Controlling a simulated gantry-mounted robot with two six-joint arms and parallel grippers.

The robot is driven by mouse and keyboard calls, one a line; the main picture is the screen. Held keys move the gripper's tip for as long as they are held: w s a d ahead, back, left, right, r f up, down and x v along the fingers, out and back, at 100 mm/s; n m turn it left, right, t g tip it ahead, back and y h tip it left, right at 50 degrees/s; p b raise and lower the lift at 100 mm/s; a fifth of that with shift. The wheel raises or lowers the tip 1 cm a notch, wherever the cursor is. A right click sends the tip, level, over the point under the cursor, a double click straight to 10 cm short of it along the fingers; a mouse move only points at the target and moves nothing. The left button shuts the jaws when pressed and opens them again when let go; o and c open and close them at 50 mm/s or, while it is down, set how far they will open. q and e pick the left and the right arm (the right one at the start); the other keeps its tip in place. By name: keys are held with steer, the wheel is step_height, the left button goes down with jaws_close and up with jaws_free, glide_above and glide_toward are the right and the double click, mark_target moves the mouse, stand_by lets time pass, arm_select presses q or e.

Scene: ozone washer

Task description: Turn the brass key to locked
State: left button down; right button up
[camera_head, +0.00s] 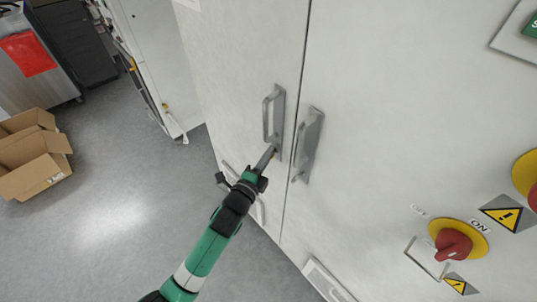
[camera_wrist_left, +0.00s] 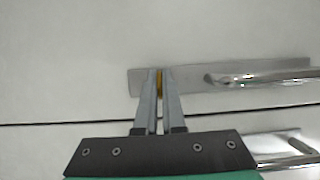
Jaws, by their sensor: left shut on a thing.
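The brass key (camera_wrist_left: 159,82) shows as a small yellow piece between my left fingertips in the left wrist view. It sits at the end of a metal handle plate (camera_wrist_left: 205,78) on the white cabinet door. In the head view this is the lower end of the left door handle's plate (camera_head: 279,112), and the key is mostly hidden by the fingers. My left gripper (camera_head: 272,150) is shut on the key, with its fingers pointing at the door. It also shows in the left wrist view (camera_wrist_left: 160,95). How far the key is turned cannot be told. My right gripper is not in view.
A second door handle (camera_head: 308,143) stands just right of the door gap. A red rotary switch (camera_head: 453,244) on a yellow disc and a metal bracket (camera_head: 427,262) are at the lower right. A cardboard box (camera_head: 35,165) lies on the floor at left. The floor between is clear.

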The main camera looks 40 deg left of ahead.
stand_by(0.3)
arm_select(q)
steer(key=shift+r+n+p, duration=0.2)
steer(key=shift+n+p, duration=0.2)
steer(key=shift+p, duration=0.4)
steer(key=n+g+p, duration=0.1)
steer(key=n+p, duration=0.1)
steer(key=p, duration=0.1)
steer(key=n+g+h+p, duration=0.1)
steer(key=n+p, duration=0.1)
steer(key=p, duration=0.2)
steer(key=shift+r+n, duration=0.15)
steer(key=shift+n, duration=0.15)
steer(key=shift+n+h+p, duration=0.4)
steer(key=shift+p, duration=0.2)
steer(key=shift+f+n+g+h+p, duration=0.2)
steer(key=shift+n+g+h+p, duration=0.1)
steer(key=shift+n, duration=0.3)
steer(key=shift+f+n+h, duration=0.1)
steer(key=shift+n+h, duration=0.3)
steer(key=shift+n, duration=0.3)
steer(key=shift+n+g+h, duration=0.4)
steer(key=shift+n+h, duration=0.1)
steer(key=shift+n, duration=0.4)
steer(key=n+h+b, duration=0.1)
steer(key=n+h, duration=0.1)
steer(key=shift+n+b, duration=0.3)
steer(key=shift+n, duration=0.1)
